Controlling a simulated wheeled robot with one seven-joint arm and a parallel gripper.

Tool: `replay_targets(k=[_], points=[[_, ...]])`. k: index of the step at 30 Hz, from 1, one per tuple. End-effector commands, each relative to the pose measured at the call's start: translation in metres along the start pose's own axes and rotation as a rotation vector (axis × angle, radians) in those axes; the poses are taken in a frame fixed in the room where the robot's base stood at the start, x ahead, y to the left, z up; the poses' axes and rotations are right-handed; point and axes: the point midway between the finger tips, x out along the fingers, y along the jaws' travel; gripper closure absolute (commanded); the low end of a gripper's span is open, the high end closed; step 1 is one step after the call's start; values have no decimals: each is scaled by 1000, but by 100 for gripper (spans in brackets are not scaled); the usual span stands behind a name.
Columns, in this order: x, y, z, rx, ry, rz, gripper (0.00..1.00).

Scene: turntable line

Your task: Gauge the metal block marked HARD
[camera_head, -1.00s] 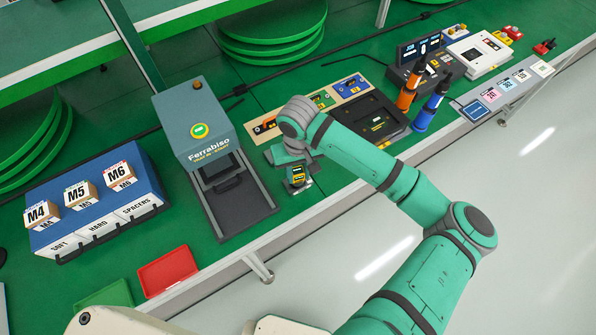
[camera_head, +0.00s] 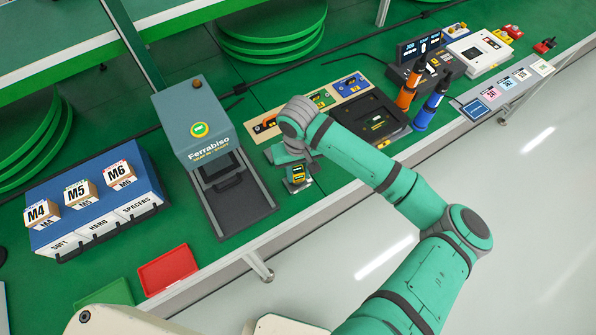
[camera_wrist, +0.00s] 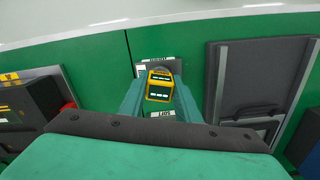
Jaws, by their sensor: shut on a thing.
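My gripper (camera_wrist: 160,92) is shut on a small yellow-and-black device (camera_wrist: 159,86) with two pale display-like strips. In the head view the device (camera_head: 298,173) shows just below my wrist, to the right of the Ferrabiso machine. A grey plate (camera_wrist: 174,67) with a white label lies behind the device, and another white label shows beneath it; I cannot tell whether the device touches the plate. A drawer front marked HARD (camera_head: 100,226) is in the blue cabinet at left, between SOFT and SPACERS. I cannot make out a metal block marked HARD.
The Ferrabiso machine (camera_head: 190,130) has a dark tray in front. A tan rack (camera_head: 334,98) with coloured sections and a black panel (camera_head: 372,120) lie to the right. Red (camera_head: 168,270) and green trays (camera_head: 104,294) sit front left.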

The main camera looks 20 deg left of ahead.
Motion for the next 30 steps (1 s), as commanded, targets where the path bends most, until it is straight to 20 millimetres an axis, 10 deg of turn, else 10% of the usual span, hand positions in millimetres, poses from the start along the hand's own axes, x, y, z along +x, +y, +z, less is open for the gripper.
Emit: replay_targets(k=[3,4,6,19,30], points=[[0,0,0,0,0,0,100],[0,0,0,0,0,0,63],[0,0,0,0,0,0,49],[-10,0,-1,-1,2,1,49],[-75,0,-1,-1,2,1,49]])
